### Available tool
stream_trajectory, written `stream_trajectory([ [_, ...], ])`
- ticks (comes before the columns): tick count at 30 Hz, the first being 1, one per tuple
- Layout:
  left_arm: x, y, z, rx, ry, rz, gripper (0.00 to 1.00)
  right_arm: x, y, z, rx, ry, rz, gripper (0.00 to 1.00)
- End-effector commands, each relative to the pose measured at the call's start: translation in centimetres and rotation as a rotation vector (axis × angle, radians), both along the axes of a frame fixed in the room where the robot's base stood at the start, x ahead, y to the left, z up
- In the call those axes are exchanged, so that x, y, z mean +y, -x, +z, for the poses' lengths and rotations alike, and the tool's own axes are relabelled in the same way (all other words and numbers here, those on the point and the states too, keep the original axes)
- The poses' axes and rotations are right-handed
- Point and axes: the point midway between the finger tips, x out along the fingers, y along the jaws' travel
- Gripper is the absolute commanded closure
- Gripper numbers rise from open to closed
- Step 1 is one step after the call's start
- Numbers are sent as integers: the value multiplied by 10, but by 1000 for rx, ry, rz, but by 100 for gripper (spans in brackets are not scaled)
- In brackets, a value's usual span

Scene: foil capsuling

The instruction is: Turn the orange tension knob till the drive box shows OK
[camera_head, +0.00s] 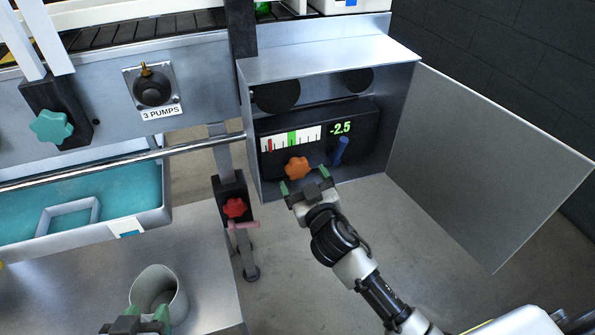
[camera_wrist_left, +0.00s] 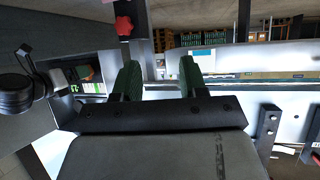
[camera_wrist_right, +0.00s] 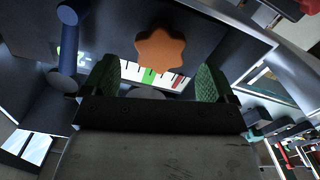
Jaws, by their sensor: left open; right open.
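The orange tension knob (camera_head: 297,167) is a lobed knob on the dark panel inside the open drive box (camera_head: 330,65). The panel has a gauge (camera_head: 291,138) with red and green marks and a green display (camera_head: 340,128) reading -2.5. My right gripper (camera_head: 305,186) is open just in front of and below the knob. In the right wrist view the orange knob (camera_wrist_right: 160,49) shows beyond the open fingers, not between them.
A blue lever (camera_head: 341,150) is right of the orange knob. The box door (camera_head: 480,160) stands open to the right. A red knob (camera_head: 235,208) is lower left, a teal knob (camera_head: 51,127) further left. A metal rail (camera_head: 130,160) runs left of the box.

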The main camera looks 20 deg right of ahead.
Motion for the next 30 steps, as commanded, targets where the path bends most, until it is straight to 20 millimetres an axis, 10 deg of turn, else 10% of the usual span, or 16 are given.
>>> stream_trajectory([
  [19,-7,-14,17,-155,37,-10,57,2,-44,-1,2,1,0,13],
  [30,-7,-14,17,-155,37,-10,57,2,-44,-1,2,1,0,62],
])
